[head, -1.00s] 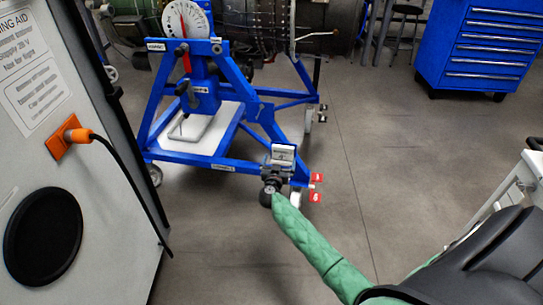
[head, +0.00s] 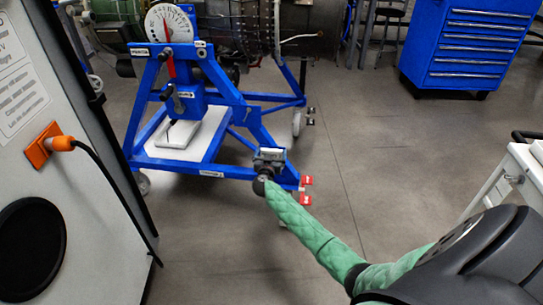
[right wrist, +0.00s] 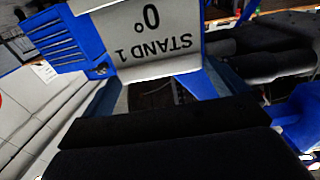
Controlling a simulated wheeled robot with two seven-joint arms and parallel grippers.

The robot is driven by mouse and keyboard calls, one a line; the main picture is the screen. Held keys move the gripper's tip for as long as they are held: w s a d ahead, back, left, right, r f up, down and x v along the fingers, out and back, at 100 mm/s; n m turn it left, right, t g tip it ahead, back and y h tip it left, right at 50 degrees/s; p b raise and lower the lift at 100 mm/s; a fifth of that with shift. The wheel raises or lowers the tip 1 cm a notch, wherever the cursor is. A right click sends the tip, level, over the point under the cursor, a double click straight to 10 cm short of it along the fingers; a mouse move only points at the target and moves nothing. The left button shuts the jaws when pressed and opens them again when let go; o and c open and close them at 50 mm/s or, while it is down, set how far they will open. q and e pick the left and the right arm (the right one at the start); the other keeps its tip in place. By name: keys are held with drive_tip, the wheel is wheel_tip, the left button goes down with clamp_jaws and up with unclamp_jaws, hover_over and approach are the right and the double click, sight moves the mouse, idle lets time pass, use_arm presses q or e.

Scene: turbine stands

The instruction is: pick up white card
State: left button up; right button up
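The white card (right wrist: 150,35) reads "STAND 1" and "0°", upside down, in the right wrist view. It fills the upper middle, just beyond my dark right gripper (right wrist: 155,135). In the head view my right gripper (head: 268,164) is at the front right corner of the blue turbine stand (head: 225,172). A small greyish card face (head: 270,154) shows at its tip. I cannot tell whether the fingers are shut on the card or only close to it. My left gripper is not in view.
A grey cabinet (head: 40,160) with an orange plug and black cable stands at the left. A blue drawer cabinet (head: 475,45) is at the back right. A white cart (head: 515,175) stands at the right edge. Open grey floor lies between them.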

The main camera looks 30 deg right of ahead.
drive_tip(key=c, duration=0.5)
